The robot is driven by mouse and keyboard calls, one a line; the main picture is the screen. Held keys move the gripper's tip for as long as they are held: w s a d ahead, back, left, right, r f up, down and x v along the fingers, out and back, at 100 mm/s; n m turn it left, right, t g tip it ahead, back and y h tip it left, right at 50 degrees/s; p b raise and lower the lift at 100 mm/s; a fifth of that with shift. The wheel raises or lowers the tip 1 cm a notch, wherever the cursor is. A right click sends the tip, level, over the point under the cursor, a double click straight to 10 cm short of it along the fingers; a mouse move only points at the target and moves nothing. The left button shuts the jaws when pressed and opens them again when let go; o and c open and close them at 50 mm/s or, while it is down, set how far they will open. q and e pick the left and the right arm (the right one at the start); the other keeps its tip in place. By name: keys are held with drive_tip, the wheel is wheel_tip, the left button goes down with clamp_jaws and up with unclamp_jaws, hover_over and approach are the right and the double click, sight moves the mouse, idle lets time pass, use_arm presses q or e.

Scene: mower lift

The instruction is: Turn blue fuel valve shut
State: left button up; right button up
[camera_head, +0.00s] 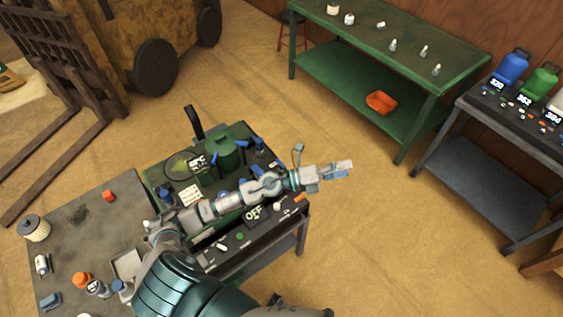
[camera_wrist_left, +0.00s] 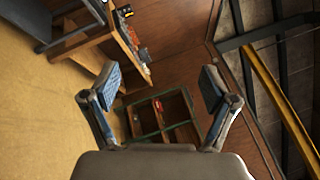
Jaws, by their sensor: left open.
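A green machine with a rounded tank (camera_head: 224,152) stands on a workbench at the lower middle of the head view. Several blue parts show around it: one blue piece (camera_head: 257,143) right of the tank, one at its left, and one lower left near a white label. I cannot tell which is the fuel valve. My left arm crosses in front of the machine and hides part of it. My left gripper (camera_head: 343,170) is beyond the bench's right edge, apart from the blue parts. The left wrist view shows its fingers (camera_wrist_left: 160,88) spread and empty. My right gripper is not in view.
A panel reading OFF (camera_head: 254,215) sits below my left arm. A grey side table (camera_head: 75,240) holds a filter and bottles. A green table (camera_head: 400,50) and a dark table with coloured jugs (camera_head: 510,68) stand at the right. Floor between is clear.

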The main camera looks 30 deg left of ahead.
use_arm(q)
wheel_tip(320, 180, down, 3)
drive_tip(key=a+m+g+y, duration=0.1)
drive_tip(key=m+g, duration=0.3)
drive_tip(key=m, duration=0.1)
drive_tip(key=m+g+y, duration=0.3)
drive_tip(key=g+y, duration=0.1)
drive_tip(key=y, duration=0.9)
approach(280, 162)
drive_tip(key=p+x, duration=0.1)
drive_tip(key=x, duration=0.9)
drive_tip(key=shift+d+f+p, duration=0.2)
drive_tip(key=shift+p, duration=0.15)
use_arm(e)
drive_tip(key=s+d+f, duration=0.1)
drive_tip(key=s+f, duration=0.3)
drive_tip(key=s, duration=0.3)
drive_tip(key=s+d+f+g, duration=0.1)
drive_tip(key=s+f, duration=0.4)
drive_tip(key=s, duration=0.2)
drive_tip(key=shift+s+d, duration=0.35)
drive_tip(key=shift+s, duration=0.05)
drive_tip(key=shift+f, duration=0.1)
use_arm(q)
drive_tip(key=c, duration=1.2)
drive_tip(key=shift+o, duration=0.2)
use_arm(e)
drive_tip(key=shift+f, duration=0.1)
